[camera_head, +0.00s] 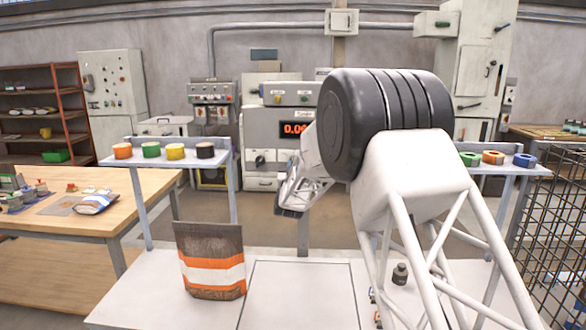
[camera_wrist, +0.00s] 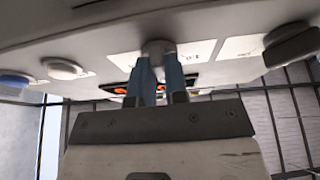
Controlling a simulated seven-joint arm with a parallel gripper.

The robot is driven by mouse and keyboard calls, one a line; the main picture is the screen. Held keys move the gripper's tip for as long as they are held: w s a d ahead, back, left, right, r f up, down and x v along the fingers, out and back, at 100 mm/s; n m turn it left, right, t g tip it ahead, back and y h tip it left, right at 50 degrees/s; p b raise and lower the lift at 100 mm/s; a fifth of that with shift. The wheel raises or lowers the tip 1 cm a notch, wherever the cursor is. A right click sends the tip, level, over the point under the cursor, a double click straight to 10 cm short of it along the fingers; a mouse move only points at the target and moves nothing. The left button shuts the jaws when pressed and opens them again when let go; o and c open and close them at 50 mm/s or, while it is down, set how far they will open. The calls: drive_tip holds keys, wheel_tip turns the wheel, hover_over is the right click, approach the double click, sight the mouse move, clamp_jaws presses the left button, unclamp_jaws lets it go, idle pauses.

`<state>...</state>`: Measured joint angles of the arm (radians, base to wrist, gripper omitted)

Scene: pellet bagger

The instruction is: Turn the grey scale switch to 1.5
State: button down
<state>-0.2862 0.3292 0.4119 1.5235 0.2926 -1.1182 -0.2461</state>
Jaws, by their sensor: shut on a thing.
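In the wrist view, my gripper (camera_wrist: 163,62) has its two blue-grey fingers closed around a small grey switch (camera_wrist: 157,46) on the pale panel. The fingers cover much of the switch, so its pointer and present setting cannot be told. A white scale label (camera_wrist: 200,52) with upside-down print lies beside it; the print is too small to read surely. In the head view, my arm covers the switch and the fingertips. The bagger's cabinet (camera_head: 262,131) stands behind my arm, with a partly hidden red display (camera_head: 293,128).
In the wrist view, a dark knob (camera_wrist: 292,45) is at right, and a white knob (camera_wrist: 65,68) and blue knob (camera_wrist: 14,79) at left. In the head view, an orange-striped bag (camera_head: 212,268) stands on the white table, with a dark weight (camera_head: 400,274) to the right.

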idle(0.3)
drive_tip(key=c, duration=1.1)
unclamp_jaws()
drive_tip(key=shift+c, duration=0.2)
drive_tip(key=shift+s, duration=0.1)
drive_tip(key=v, duration=0.7)
drive_tip(key=shift+s+f, duration=0.2)
drive_tip(key=shift+s, duration=0.05)
